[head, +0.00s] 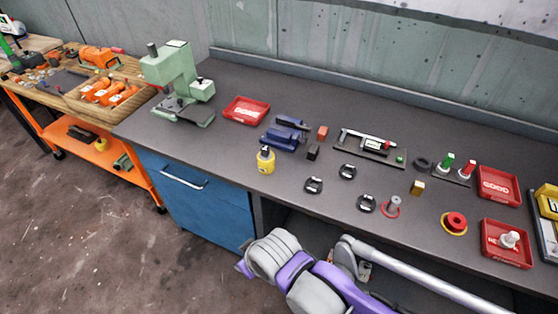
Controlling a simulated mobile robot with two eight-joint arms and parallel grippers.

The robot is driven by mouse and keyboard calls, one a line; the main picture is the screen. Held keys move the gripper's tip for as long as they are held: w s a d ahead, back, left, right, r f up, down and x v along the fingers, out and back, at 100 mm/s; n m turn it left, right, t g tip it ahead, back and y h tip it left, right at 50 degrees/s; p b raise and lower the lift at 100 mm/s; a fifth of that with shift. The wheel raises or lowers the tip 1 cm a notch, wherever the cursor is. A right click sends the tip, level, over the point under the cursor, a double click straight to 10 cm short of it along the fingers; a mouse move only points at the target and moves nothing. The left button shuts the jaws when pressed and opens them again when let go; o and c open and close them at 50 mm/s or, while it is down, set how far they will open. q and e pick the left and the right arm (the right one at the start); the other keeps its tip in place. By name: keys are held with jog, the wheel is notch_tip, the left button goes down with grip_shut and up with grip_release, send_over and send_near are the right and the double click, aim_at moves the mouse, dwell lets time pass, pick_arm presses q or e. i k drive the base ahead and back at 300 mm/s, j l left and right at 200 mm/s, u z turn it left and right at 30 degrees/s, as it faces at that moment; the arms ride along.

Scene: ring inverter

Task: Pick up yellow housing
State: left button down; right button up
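Several small yellow items are on the dark bench top, and I cannot tell for sure which is the yellow housing. A yellow bottle-like piece with a dark top (266,162) stands upright near the front edge, left of the middle. A red knob-like part on a yellow round base (454,224) sits near the front right. A small yellowish block (417,188) lies between them, toward the right. One of my arms, purple and grey, shows at the bottom, below the bench edge. I make out no gripper fingers, and nothing is seen held.
A green press (177,82) and a red tray (246,110) stand at the left. A blue vise (284,134) and a caliper on a plate (369,147) are at the middle. Red trays (499,186) (507,243) are at the right. Small black pieces (314,185) lie near the front.

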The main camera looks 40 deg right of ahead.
aim_at(264, 166)
jog(key=z, duration=1.45)
jog(key=i+l, duration=0.4)
jog(key=l, duration=0.15)
jog(key=i+l+z, duration=0.1)
jog(key=i+l, duration=0.3)
jog(key=l, duration=0.1)
